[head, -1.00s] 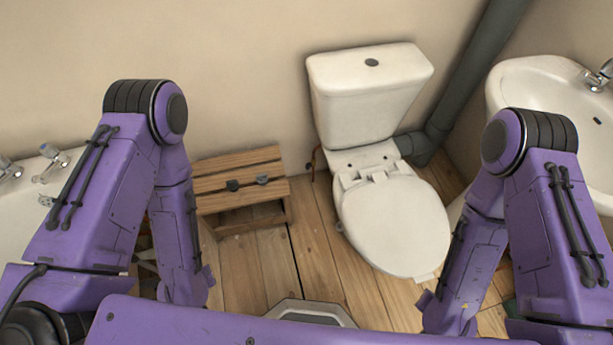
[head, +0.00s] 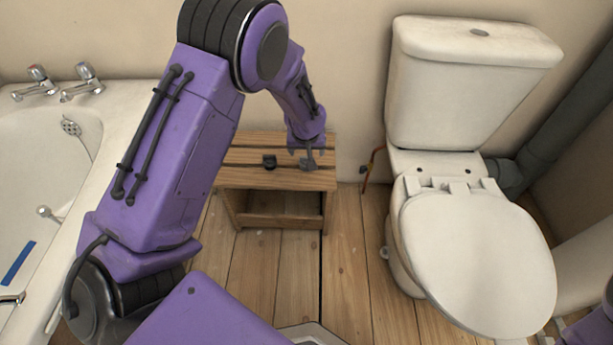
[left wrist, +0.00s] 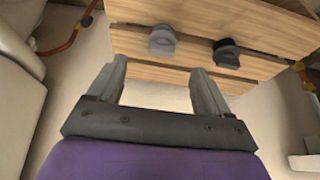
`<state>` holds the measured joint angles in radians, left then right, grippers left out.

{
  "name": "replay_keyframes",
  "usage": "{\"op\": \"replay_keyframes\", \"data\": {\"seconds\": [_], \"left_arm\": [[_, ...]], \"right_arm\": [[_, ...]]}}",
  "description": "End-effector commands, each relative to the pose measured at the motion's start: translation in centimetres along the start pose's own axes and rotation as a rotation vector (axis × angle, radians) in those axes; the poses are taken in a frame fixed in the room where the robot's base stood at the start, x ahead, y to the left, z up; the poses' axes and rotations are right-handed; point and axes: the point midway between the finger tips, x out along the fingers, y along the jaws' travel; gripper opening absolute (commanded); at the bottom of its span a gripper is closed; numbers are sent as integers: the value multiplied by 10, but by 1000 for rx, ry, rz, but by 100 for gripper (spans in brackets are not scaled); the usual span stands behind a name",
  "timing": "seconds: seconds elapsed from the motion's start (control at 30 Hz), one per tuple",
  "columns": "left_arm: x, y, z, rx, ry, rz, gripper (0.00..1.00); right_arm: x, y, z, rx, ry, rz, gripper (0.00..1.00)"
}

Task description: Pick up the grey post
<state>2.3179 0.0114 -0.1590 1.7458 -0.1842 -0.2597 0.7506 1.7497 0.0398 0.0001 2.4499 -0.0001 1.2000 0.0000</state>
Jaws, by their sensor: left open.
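The grey post (head: 308,164) stands on the slatted wooden stool (head: 276,222), towards its right end in the head view. It also shows in the left wrist view (left wrist: 162,41), just beyond the fingertips and between their lines. A similar black piece (head: 269,161) stands to its left in the head view; the left wrist view shows it on the right (left wrist: 227,53). My left gripper (head: 306,149) is open and empty at the grey post, its fingers (left wrist: 158,68) apart and seemingly not touching it.
A white toilet (head: 480,250) stands right of the stool, with a copper pipe (head: 373,165) between them by the wall. A bathtub (head: 80,130) with taps is on the left. The plank floor before the stool is clear.

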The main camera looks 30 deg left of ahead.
Motion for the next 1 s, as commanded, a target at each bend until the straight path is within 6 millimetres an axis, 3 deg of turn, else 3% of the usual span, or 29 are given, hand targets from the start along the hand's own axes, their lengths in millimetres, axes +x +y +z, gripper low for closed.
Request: {"op": "replay_keyframes", "data": {"seconds": [0.53, 0.67, 0.87, 0.9, 1.0], "left_arm": [[92, -5, -5, -1, -2, -6, 79], [102, -4, -6, 0, -2, -6, 79], [101, -4, -7, 0, -2, -6, 79], [101, -4, -7, 0, -2, -6, 73], [101, -4, -7, 0, -2, -6, 40]], "right_arm": [[42, -4, 17, 0, 0, 0, 43], [44, -4, 19, 1, -1, 0, 43], [43, -4, 18, 1, -1, 0, 43], [43, -4, 18, 1, -1, 0, 43], [43, -4, 18, 1, -1, 0, 43]]}}
